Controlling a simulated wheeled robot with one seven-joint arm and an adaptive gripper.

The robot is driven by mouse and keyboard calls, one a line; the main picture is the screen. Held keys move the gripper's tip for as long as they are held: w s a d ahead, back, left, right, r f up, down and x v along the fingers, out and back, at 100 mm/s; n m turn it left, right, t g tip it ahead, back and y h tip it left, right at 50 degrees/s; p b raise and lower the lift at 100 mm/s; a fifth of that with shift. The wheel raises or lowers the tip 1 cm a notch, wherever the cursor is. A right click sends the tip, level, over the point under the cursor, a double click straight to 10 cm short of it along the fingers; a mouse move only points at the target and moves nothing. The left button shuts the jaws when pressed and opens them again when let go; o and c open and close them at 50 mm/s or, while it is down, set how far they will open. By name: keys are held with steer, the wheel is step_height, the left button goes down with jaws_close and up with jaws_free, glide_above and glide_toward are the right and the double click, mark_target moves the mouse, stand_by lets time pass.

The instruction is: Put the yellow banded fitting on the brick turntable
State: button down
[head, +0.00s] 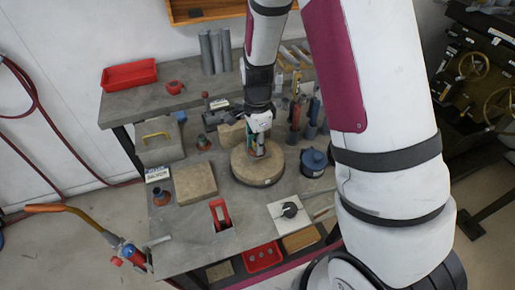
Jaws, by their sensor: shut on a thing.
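The turntable (245,173) is a thick, round, tan-brown disc on the grey workbench, near the middle of the head view. My gripper (257,150) points down over the disc's upper part. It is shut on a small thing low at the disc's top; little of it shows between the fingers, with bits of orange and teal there. I cannot make out a yellow band on it, nor whether it touches the disc.
A red clamp-like part (220,214) and a white plate with a black knob (290,211) are in front.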

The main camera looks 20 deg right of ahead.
steer(key=shift+w+d+f, duration=0.15)
steer(key=shift+w+d, duration=0.1)
steer(key=shift+w, duration=0.05)
steer(key=shift+f+p, duration=0.3)
steer(key=shift+f, duration=1.35)
steer(key=shift+f, duration=0.15)
steer(key=c, duration=1.4)
jaws_free()
steer(key=shift+o, duration=0.2)
